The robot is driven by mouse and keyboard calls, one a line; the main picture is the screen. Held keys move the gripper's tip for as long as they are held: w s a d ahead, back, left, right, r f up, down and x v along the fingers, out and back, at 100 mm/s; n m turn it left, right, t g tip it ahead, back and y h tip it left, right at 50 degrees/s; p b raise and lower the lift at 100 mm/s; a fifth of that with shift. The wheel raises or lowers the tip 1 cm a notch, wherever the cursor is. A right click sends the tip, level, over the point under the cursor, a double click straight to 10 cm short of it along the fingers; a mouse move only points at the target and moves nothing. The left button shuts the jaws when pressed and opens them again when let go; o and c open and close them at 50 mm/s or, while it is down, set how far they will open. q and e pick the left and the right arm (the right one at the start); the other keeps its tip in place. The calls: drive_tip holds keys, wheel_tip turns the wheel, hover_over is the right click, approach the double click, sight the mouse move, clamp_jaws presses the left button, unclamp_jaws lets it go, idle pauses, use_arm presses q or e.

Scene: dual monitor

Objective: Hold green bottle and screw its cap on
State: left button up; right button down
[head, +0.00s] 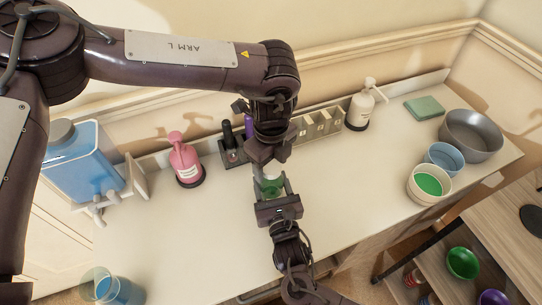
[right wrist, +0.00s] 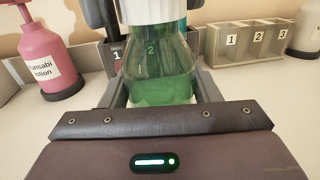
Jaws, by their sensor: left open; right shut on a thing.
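The green bottle (right wrist: 150,65) stands upright between the fingers of my right gripper (head: 272,188), which is shut on it. In the head view the bottle (head: 270,186) is mostly hidden by my two grippers. A white ribbed cap (right wrist: 152,10) sits at the top of the bottle in the right wrist view, cut off by the upper edge. Whether it is screwed tight cannot be seen. My left gripper (head: 268,160) points down right above the bottle, its open fingers around or just above the cap. I cannot tell whether they touch it.
A pink lotion pump bottle (head: 186,160) stands to the left. A dark holder with bottles (head: 232,150) and a numbered compartment box (head: 318,124) are behind. A white pump bottle (head: 361,105) and bowls (head: 471,135) are to the right.

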use_arm(q)
drive_tip(key=c, duration=1)
drive_tip(key=m, duration=1.2)
drive_tip(key=o, duration=1.2)
drive_tip(key=shift+c, duration=0.2)
wheel_tip(320, 180, up, 12)
